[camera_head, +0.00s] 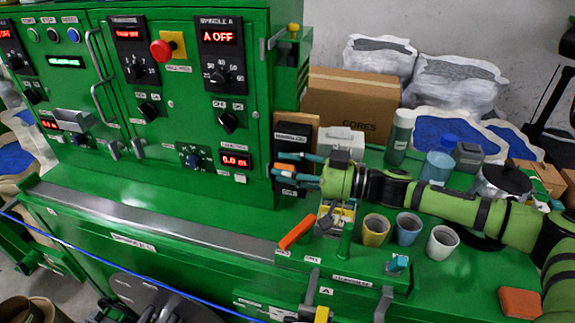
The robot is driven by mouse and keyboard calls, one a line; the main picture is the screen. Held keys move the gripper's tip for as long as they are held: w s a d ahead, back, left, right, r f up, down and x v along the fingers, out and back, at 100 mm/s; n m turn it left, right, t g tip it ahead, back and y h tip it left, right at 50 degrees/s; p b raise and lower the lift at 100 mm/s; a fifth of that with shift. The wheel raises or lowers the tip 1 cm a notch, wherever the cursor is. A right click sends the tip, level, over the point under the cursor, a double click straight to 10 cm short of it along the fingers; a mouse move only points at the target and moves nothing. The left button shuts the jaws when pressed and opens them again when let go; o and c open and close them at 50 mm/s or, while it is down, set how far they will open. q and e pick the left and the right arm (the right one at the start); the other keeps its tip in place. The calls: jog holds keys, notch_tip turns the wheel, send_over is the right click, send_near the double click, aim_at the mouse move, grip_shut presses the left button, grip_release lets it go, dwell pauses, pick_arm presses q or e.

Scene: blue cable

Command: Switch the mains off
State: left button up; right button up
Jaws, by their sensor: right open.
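A brown-edged box with a black front panel (293,133) stands against the right side of the green control cabinet (258,150). Its pale label is too small to read surely, so I cannot tell whether it is the mains switch. My right gripper (279,164) points left in front of this panel, with its two blue-grey fingers apart, one above the other. A small orange part (288,167) shows between the fingers; I cannot tell whether they touch it. A yellow-topped lever (294,29) is on the cabinet's upper right side. My left gripper is out of view.
A red button (161,49) on yellow and several knobs are on the cabinet front. Yellow (375,231), blue (407,228) and white (442,242) cups stand below my right forearm. A blue cable (120,267) crosses the lower left.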

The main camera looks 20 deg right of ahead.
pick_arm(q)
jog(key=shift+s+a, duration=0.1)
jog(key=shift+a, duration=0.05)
pick_arm(e)
jog(key=shift+d, duration=0.1)
jog(key=shift+c, duration=0.8)
jog(key=c, duration=0.7)
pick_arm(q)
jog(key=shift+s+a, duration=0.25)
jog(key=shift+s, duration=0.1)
